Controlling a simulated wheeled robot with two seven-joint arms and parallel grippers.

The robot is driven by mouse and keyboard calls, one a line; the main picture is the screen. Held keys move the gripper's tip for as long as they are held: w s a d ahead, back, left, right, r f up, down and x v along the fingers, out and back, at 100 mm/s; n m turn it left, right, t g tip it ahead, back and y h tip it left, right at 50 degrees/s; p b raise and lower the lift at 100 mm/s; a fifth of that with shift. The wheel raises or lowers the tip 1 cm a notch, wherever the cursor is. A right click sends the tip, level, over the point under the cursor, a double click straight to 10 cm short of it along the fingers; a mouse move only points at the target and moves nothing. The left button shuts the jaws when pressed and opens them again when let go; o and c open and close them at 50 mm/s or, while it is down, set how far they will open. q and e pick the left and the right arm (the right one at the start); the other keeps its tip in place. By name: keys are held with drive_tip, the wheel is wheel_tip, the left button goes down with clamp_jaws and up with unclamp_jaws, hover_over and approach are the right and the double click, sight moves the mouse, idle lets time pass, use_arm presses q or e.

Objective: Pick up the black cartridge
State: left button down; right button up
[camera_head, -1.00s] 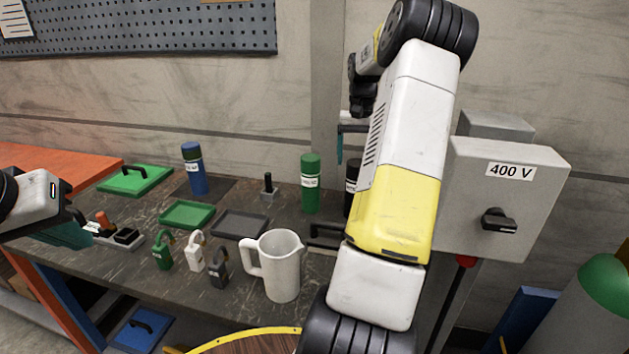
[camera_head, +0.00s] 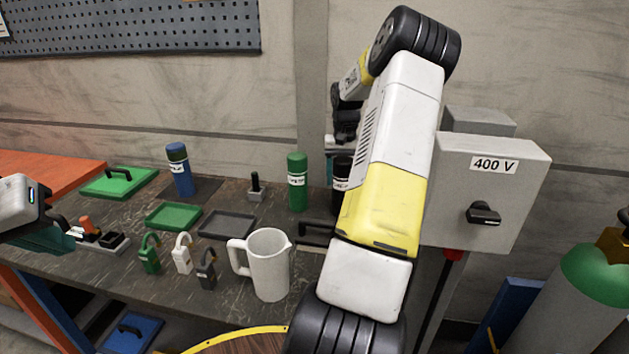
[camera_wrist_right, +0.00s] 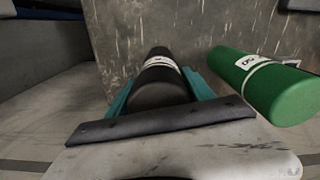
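The black cartridge (camera_head: 341,183) stands upright on the dark bench, just right of the green cartridge (camera_head: 298,183). My right arm hides part of it in the head view. In the right wrist view, the black cartridge (camera_wrist_right: 160,78) with its white label band lies between the two teal fingers of my right gripper (camera_wrist_right: 160,88). The fingers flank it, one on each side, and look open; firm contact does not show. The green cartridge (camera_wrist_right: 258,83) is just to the right there. My left gripper (camera_head: 62,232) is at the far left edge, partly cut off.
A white jug (camera_head: 270,265), several padlocks (camera_head: 182,254), a green tray (camera_head: 173,216) and a dark tray (camera_head: 228,224) occupy the bench. A blue cartridge (camera_head: 180,172) stands at the back. A grey 400 V box (camera_head: 490,190) is right of my right arm.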

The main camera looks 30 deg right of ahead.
clamp_jaws()
drive_tip(key=shift+r, duration=0.15)
